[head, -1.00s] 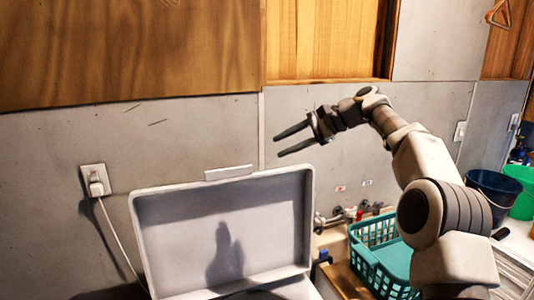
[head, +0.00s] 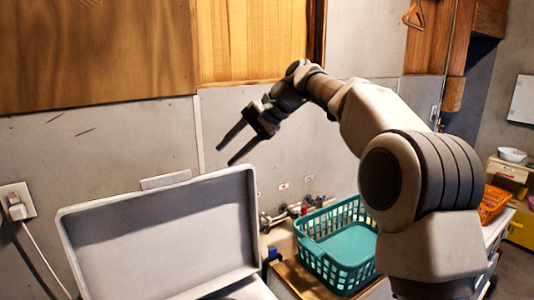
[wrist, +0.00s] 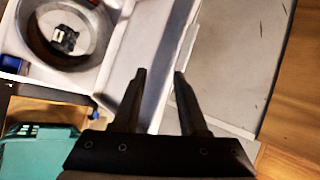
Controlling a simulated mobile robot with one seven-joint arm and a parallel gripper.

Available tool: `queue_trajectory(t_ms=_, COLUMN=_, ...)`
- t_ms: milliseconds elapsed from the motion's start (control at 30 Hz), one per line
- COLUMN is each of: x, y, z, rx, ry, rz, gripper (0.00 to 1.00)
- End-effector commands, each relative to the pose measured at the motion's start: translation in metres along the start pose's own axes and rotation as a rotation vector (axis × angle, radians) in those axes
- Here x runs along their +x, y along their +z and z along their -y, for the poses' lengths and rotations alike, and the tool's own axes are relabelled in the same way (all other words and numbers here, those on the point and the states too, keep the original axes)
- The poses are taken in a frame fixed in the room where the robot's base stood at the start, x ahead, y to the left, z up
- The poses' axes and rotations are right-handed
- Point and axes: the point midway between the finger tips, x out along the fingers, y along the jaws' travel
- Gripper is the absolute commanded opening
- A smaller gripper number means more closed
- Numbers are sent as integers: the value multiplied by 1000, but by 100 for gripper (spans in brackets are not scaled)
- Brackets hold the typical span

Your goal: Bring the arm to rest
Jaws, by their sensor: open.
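My gripper (head: 236,147) is open and empty in the head view, raised in front of the grey wall, above and to the right of an open washer lid (head: 160,240). Its two fingers point down and to the left and stand apart. In the wrist view my gripper (wrist: 160,82) also shows open, with nothing between the fingers. The lid's pale edge lies beyond the fingertips there. My arm reaches up from the lower right and bends at the elbow.
The washer's round drum (wrist: 68,30) is open, with a dark part at its centre. A plug (head: 17,207) sits at far left.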

Motion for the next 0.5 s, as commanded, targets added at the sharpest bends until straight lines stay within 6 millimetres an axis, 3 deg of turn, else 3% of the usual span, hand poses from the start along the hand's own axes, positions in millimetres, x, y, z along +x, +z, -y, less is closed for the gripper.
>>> queue_trajectory(t_ms=267, x=-27, y=38, z=-64, rx=-155, ry=151, rz=-181, gripper=42)
queue_trajectory(t_ms=500, x=-52, y=69, z=-135, rx=-282, ry=281, rz=-315, gripper=42)
